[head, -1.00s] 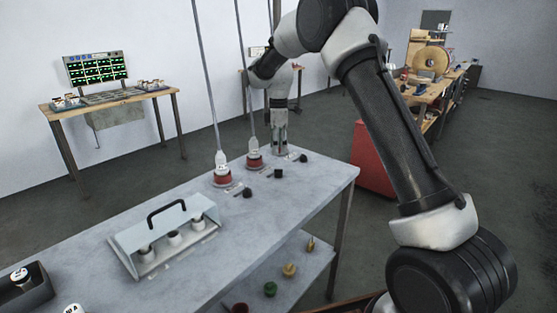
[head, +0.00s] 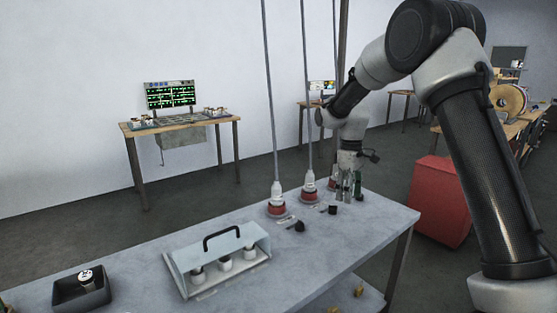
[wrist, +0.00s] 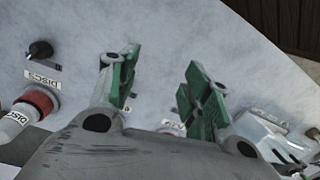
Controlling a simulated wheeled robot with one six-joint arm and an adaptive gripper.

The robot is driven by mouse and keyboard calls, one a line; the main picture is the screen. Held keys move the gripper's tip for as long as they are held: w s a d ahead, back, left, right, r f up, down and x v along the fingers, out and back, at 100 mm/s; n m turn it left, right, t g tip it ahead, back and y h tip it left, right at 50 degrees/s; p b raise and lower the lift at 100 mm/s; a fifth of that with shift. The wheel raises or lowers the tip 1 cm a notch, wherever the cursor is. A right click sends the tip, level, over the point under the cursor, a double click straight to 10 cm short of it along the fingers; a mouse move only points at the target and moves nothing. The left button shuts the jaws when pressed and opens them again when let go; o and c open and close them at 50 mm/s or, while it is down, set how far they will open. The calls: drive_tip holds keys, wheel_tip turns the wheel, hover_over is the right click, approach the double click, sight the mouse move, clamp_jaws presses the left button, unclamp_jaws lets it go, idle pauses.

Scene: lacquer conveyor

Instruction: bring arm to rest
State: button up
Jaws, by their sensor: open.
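My gripper (head: 347,186) is over the far end of the grey table (head: 345,245), near the last of the red-based fittings (head: 333,183). In the wrist view my gripper (wrist: 160,92) shows its two green-padded fingers spread apart, with only bare tabletop and part of a label between them. It holds nothing. In the wrist view a red and white fitting (wrist: 36,104) and a black knob (wrist: 40,50), with a label reading DISCS, lie to the left of the fingers. Whether the fingertips touch the table cannot be told.
Two red-based fittings (head: 277,207) (head: 310,192) with rods rising from them stand close to my gripper. A clear-lidded case (head: 220,262) with white-topped jars and a dark tray (head: 82,290) sit nearer. A red cabinet (head: 440,200) stands right of the table.

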drive_tip(key=s+d+r+m+t, duration=0.2)
drive_tip(key=s+d+r+m, duration=0.1)
drive_tip(key=s, duration=0.9)
drive_tip(key=s+d+r+m+t, duration=0.1)
drive_tip(key=s+d+r+m, duration=0.2)
drive_tip(key=s, duration=0.9)
drive_tip(key=s+d+r+m+t, duration=0.2)
drive_tip(key=s+d+r, duration=0.4)
drive_tip(key=s, duration=0.6)
drive_tip(key=shift+d+r+m+t, duration=0.3)
drive_tip(key=shift+r+m, duration=0.3)
drive_tip(key=shift+r, duration=0.8)
